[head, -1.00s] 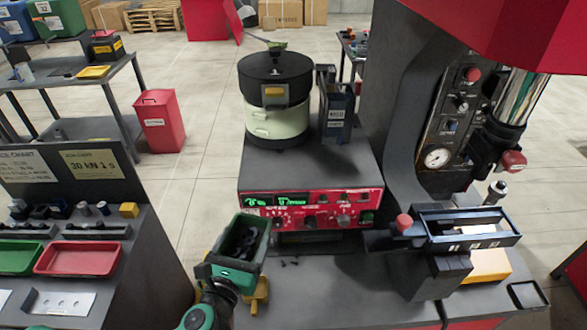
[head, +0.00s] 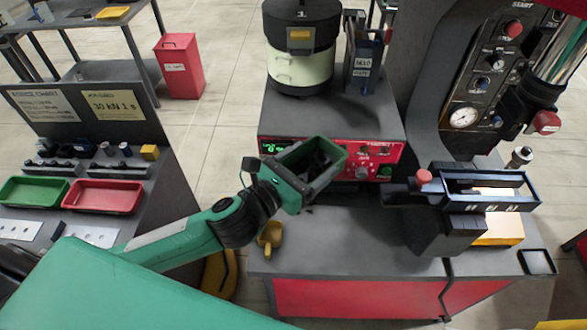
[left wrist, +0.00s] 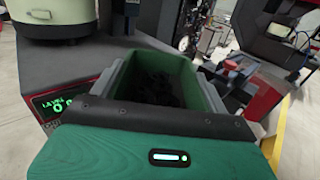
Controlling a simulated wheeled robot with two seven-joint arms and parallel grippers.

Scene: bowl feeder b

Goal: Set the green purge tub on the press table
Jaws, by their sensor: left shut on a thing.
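The green purge tub (head: 338,153) is an open-topped box with dark pieces inside. My left gripper (head: 288,182) is shut on its near end and holds it tilted in front of the red control panel. It appears to be above the dark top of the press table (head: 345,235). In the left wrist view the tub (left wrist: 192,88) reaches away from the gripper (left wrist: 155,118), with dark contents in its shadowed inside. The fingertips are largely hidden. My right gripper is not in view.
The bowl feeder (head: 302,68) stands behind the red control panel (head: 365,160). A dark fixture with a blue frame (head: 490,190) is at the right. A yellow piece (head: 270,237) is at the table's left edge. The front middle of the tabletop is clear.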

